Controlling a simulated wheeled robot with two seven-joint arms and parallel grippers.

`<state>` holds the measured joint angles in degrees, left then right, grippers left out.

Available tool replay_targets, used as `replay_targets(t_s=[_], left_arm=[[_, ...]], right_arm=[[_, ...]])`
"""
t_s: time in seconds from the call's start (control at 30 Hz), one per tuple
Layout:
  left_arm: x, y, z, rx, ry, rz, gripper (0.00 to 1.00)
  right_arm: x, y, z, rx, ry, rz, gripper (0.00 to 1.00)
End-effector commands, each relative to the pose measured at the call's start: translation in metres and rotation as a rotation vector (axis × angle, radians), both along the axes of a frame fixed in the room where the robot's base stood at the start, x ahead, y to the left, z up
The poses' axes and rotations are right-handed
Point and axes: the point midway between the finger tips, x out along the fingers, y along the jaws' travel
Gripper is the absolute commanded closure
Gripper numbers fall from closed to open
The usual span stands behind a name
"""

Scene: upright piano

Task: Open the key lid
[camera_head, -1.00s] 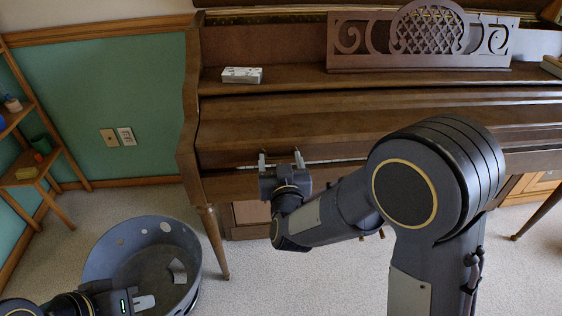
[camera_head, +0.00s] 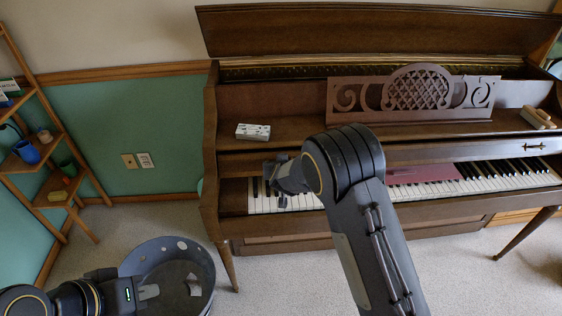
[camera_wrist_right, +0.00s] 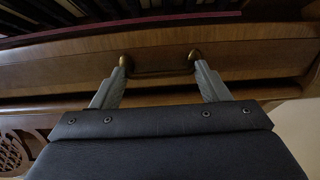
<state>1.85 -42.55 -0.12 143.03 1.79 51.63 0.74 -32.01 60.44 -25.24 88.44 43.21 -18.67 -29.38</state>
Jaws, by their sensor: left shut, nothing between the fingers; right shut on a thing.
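The piano's brown key lid (camera_head: 440,152) is raised and pushed back, and the white and black keys (camera_head: 500,176) below it show. My right arm hides part of the lid and keys. My right gripper (camera_wrist_right: 160,75) is at the lid's left end, its fingers at the two ends of a brass handle (camera_wrist_right: 163,71) and shut on it. A second brass handle (camera_head: 535,146) shows at the lid's right end. My left gripper (camera_head: 148,292) is shut and empty at the lower left, away from the piano.
A round grey tub (camera_head: 205,262) stands on the carpet close to my left gripper. A small patterned box (camera_head: 253,131) and a carved music stand (camera_head: 425,95) are on the piano. A wooden shelf (camera_head: 50,180) stands at the far left.

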Motion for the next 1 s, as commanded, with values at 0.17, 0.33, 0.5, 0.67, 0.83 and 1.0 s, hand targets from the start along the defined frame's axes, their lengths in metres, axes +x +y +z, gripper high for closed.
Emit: replay_targets(t_s=[0.17, 0.33, 0.5, 0.67, 0.83, 1.0], left_arm=[[-0.0001, -0.0001, 0.0101, 0.000, 0.000, 0.000, 1.00], [-0.0001, 0.0000, 0.0120, 0.000, 0.000, 0.000, 1.00], [-0.0001, -0.0001, 0.0120, 0.000, 0.000, 0.000, 1.00], [-0.0001, -0.0001, 0.0120, 0.000, 0.000, 0.000, 1.00], [0.0000, 0.0000, 0.0121, 0.000, 0.000, 0.000, 1.00], [0.0000, -0.0001, 0.0120, 0.000, 0.000, 0.000, 1.00]], right_arm=[[0.0102, -0.0059, 0.0036, -0.003, -0.010, -0.012, 0.72], [0.0132, -0.0063, 0.0028, -0.004, -0.011, -0.013, 0.72], [0.0140, -0.0065, 0.0031, -0.004, -0.013, -0.013, 0.72], [0.0142, -0.0067, 0.0037, -0.005, -0.015, -0.014, 0.72], [0.0139, -0.0058, 0.0037, -0.003, -0.014, -0.012, 0.21], [0.0131, -0.0039, 0.0028, -0.002, -0.011, -0.008, 0.21]])
